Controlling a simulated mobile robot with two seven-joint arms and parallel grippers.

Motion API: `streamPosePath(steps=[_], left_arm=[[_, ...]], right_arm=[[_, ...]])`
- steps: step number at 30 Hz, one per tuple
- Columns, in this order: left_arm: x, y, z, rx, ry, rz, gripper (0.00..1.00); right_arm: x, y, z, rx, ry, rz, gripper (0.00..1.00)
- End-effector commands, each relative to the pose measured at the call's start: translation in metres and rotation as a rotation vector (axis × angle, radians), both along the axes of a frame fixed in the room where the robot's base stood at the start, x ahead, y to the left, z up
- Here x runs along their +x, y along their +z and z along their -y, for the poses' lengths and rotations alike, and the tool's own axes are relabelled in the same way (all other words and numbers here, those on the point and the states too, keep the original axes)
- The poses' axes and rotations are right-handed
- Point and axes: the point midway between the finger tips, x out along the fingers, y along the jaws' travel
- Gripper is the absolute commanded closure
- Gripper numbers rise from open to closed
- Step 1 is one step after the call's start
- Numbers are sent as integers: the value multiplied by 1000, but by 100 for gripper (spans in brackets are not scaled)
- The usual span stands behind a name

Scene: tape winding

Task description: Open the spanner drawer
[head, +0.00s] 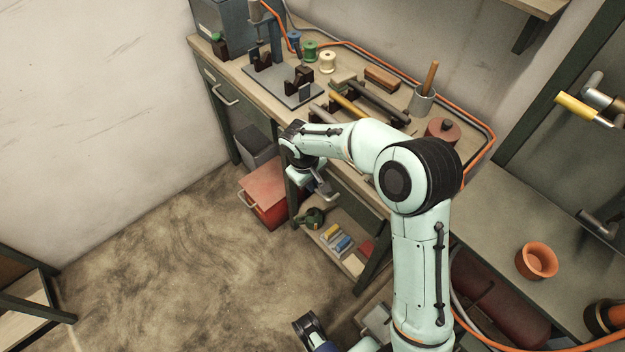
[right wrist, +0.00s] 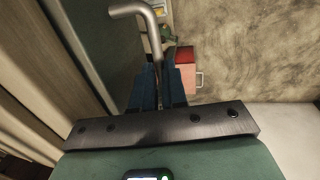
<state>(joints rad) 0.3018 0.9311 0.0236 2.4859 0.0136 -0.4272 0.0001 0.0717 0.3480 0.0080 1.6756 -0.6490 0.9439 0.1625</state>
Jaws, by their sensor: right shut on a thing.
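The spanner drawer's dark green front (right wrist: 98,38) shows at the left of the right wrist view, with a bent grey metal handle (right wrist: 150,22) standing out from it. My right gripper (right wrist: 160,88) is shut on this handle, whose bar runs down between the two blue fingers. In the head view my right gripper (head: 318,186) is at the bench's front side, below the worktop. My right arm hides much of the bench front there, so I cannot tell how far the drawer stands out.
A red box (head: 264,200) stands on the floor left of the gripper, beside a grey bin (head: 256,146). A low shelf (head: 352,262) holds several small items below it. Another drawer handle (head: 224,96) is farther left. The floor (head: 170,250) in front is clear.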

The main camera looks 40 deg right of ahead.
Motion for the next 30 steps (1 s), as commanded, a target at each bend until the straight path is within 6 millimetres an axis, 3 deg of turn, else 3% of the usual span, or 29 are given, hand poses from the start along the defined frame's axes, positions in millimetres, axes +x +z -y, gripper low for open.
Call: streamPosePath(steps=[8,21,30], left_arm=[[1,-3,0,1,1,4,57],[3,-6,0,2,2,11,57],[2,-4,0,1,2,8,57]], right_arm=[[-3,0,-42,3,8,-2,100],[-14,0,-160,1,9,-1,100],[-19,1,-221,1,5,0,100]])
